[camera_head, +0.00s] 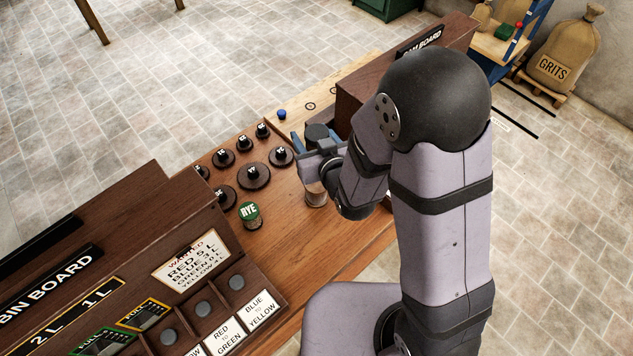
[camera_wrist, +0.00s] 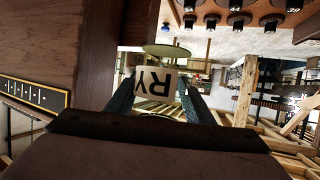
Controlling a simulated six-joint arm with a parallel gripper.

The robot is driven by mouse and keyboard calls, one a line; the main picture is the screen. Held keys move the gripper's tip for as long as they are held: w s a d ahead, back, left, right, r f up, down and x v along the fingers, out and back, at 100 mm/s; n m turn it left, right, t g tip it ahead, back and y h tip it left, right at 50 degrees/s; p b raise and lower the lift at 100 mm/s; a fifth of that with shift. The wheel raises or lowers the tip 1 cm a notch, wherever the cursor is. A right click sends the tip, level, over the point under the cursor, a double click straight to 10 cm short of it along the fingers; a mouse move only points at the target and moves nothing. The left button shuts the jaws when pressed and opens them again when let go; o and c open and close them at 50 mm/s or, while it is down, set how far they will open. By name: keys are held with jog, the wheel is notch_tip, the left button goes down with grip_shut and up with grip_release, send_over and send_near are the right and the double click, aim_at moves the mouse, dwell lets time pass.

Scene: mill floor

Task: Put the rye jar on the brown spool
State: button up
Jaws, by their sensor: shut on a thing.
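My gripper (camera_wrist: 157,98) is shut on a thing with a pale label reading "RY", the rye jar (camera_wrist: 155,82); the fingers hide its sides. In the head view my gripper (camera_head: 316,148) is over the wooden table and the held jar is hard to make out. An olive disc (camera_wrist: 165,50) shows just above the label in the wrist view.
Several black knobbed pieces (camera_head: 255,176) stand on the table left of my gripper. A small blue piece (camera_head: 281,114) lies on the pale strip behind. The bin board (camera_head: 90,255) rises at the left front. Bare table (camera_head: 290,235) lies in front of the gripper.

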notch_tip(320, 180, down, 10)
jog(key=p, duration=0.1)
jog(key=shift+p, duration=0.4)
dwell(0.7)
jog(key=shift+f+b, duration=0.2)
jog(key=shift+b, duration=0.1)
jog(key=o, duration=1.3)
jog(key=shift+r, duration=0.1)
